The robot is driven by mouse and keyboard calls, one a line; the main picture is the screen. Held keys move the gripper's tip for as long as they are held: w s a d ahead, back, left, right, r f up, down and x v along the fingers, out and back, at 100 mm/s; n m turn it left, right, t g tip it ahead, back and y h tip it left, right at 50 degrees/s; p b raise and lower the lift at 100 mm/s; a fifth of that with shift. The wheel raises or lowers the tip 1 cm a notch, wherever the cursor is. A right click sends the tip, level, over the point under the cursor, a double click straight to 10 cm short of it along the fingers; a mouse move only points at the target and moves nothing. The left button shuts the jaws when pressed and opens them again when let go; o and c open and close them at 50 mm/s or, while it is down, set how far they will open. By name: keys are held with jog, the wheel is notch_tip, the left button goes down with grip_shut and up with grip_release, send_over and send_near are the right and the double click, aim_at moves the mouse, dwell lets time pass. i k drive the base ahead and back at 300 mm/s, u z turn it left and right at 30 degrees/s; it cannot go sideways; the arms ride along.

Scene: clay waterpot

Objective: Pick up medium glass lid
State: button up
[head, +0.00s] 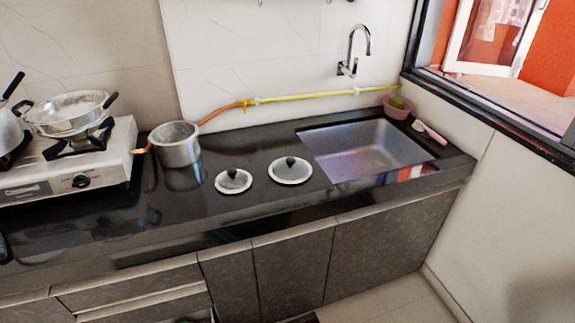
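Two round lids with pale tops, light rims and dark knobs lie flat on the black counter, between the steel pot and the sink. The left lid (226,184) is a little smaller and nearer the counter's front edge. The right lid (298,175) is larger and closer to the sink. The two lie close together but apart. I cannot tell which one is the medium glass lid, or whether they are glass. My gripper is not in view.
A steel pot (179,151) stands left of the lids. A stove (110,160) with a wide pan (70,122) is at the left. A sink (365,155) is sunk in on the right. A yellow-orange hose (300,96) runs behind. The black counter (190,208) is clear before the lids.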

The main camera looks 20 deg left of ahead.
aim_at(289, 170)
jog(key=i, duration=0.8)
jog(key=u, duration=4.25)
jog(key=i, duration=0.2)
jog(key=z, duration=4.35)
jog(key=i, duration=0.2)
jog(key=u, duration=1.5)
jog(key=k, duration=0.25)
jog(key=u, duration=2.05)
